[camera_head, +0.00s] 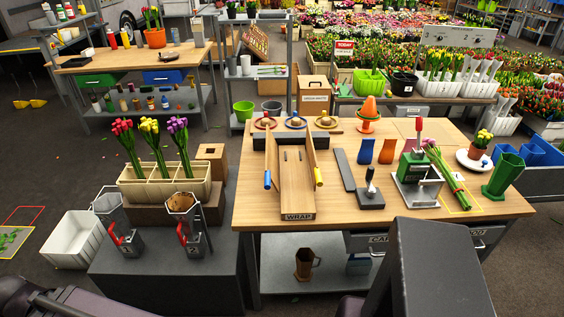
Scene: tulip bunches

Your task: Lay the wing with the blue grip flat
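The wrapping board (296,196), labelled WRAP, lies on the wooden bench. Its left wing (272,157) stands up steeply along the board's left side and has a blue grip (267,180) at its near end. Its right wing (310,152) also stands up, with a yellow grip (319,176) at its near end. Neither wing lies flat. My gripper is not in this view, so whether it is open or shut does not show.
Right of the board are a grey bar (342,169), a black-handled stamp (370,191), two small vases and a green press (415,172). Three ringed pucks (294,121) sit behind it. A tulip crate (165,184) and metal pitchers stand left. A dark panel (430,275) fills the lower right.

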